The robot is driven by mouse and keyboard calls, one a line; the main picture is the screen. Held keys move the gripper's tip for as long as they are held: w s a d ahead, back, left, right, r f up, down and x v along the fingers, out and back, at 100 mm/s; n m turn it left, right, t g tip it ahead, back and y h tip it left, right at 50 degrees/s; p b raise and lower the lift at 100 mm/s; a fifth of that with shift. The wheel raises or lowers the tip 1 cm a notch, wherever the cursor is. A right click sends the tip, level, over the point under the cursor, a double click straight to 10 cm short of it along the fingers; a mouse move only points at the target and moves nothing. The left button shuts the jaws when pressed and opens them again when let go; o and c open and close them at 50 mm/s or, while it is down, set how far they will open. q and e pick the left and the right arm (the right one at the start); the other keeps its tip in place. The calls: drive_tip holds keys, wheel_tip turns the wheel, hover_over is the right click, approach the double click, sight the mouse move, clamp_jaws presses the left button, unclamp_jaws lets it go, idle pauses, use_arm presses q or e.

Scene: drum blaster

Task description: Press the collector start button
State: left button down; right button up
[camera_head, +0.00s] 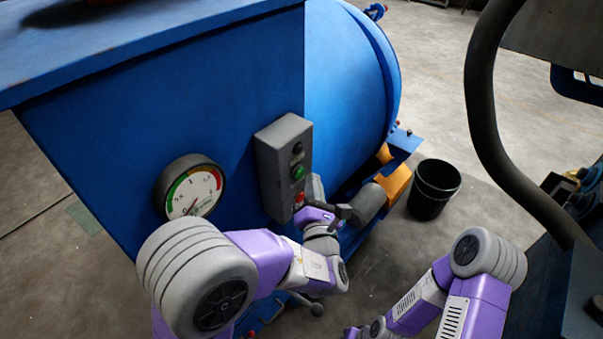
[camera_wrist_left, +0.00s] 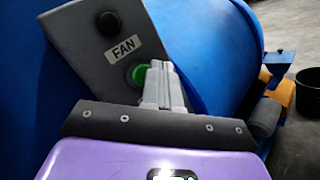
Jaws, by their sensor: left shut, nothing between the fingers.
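A grey control box (camera_head: 283,165) is fixed to the blue machine's side panel. It carries a black button (camera_head: 297,149), a green button (camera_head: 298,172) and a red button (camera_head: 299,197). In the left wrist view the box has a FAN label (camera_wrist_left: 122,48), with the green button (camera_wrist_left: 139,74) below it. My left gripper (camera_head: 316,181) is shut and empty, close to the box's right edge. In the left wrist view its fingertips (camera_wrist_left: 159,64) overlap the right side of the green button; I cannot tell whether they touch it. The red button is hidden there.
A round pressure gauge (camera_head: 190,190) sits left of the box. The blue drum (camera_head: 345,85) curves behind it. A black bucket (camera_head: 434,188) stands on the floor at right. A thick dark hose (camera_head: 487,120) hangs at right. My right forearm is low in the head view.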

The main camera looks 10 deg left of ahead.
use_arm(q)
drive_tip(key=shift+w+a, duration=0.1)
drive_tip(key=shift+a, duration=0.1)
drive_tip(key=shift+w+a, duration=0.15)
drive_tip(key=shift+a, duration=0.05)
drive_tip(key=shift+w+a, duration=0.25)
drive_tip(key=shift+a, duration=0.15)
idle(0.9)
drive_tip(key=shift+d, duration=0.15)
drive_tip(key=shift+s+d, duration=0.5)
drive_tip(key=shift+d, duration=0.1)
drive_tip(key=shift+s+d, duration=0.45)
drive_tip(key=shift+d, duration=0.25)
drive_tip(key=shift+s+d, duration=0.45)
drive_tip(key=shift+d, duration=0.25)
drive_tip(key=shift+s+d, duration=0.45)
drive_tip(key=shift+d, duration=0.25)
drive_tip(key=shift+f, duration=0.1)
